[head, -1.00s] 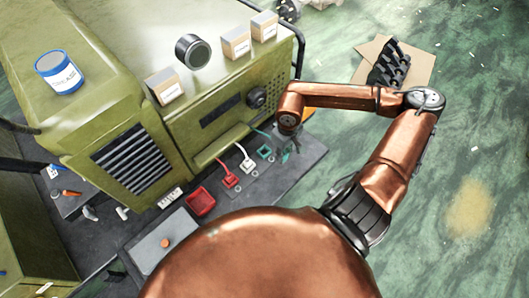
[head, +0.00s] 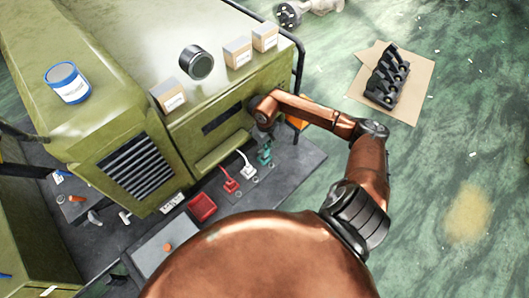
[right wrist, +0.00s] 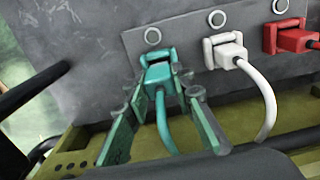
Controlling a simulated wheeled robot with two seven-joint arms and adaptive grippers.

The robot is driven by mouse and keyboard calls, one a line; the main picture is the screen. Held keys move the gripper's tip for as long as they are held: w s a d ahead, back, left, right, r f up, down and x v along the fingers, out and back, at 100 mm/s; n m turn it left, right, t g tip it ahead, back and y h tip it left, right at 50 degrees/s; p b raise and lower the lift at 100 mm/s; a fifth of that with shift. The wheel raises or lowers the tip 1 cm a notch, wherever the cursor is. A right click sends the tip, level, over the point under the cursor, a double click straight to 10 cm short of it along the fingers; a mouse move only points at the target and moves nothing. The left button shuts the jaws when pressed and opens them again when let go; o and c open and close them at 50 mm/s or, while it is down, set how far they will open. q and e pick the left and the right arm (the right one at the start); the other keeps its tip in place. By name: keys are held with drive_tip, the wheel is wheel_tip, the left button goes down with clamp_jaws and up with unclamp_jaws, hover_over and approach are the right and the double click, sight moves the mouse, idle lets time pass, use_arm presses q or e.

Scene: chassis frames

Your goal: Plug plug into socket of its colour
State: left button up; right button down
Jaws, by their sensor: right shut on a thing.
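My right gripper (right wrist: 163,85) is shut on the teal plug (right wrist: 159,77), with one finger on each side of it. The plug meets the teal socket (right wrist: 158,54) on the grey plate; I cannot tell how deep it sits. Its teal cable hangs between the fingers. The white plug (right wrist: 232,52) is in the white socket (right wrist: 209,50), and the red plug (right wrist: 294,40) is in the red socket (right wrist: 273,38). In the head view, the teal socket and plug (head: 265,154) are partly hidden by my right gripper (head: 266,142). My left gripper is not in view.
A green cabinet (head: 130,110) rises behind the sockets, with small boxes and a blue-white can (head: 67,83) on top. A red tray (head: 202,207) lies left of the sockets. Black parts (head: 387,77) lie on cardboard at the right; green floor around it is open.

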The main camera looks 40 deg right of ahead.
drive_tip(key=shift+w+f, duration=0.25)
wheel_tip(320, 180, down, 3)
drive_tip(key=shift+w+f+p, duration=0.15)
drive_tip(key=shift+p, duration=0.5)
drive_tip(key=c, duration=1.7)
unclamp_jaws()
drive_tip(key=shift+o, duration=0.2)
wheel_tip(320, 180, up, 12)
drive_tip(key=shift+b, duration=1.2)
drive_tip(key=shift+f, duration=0.1)
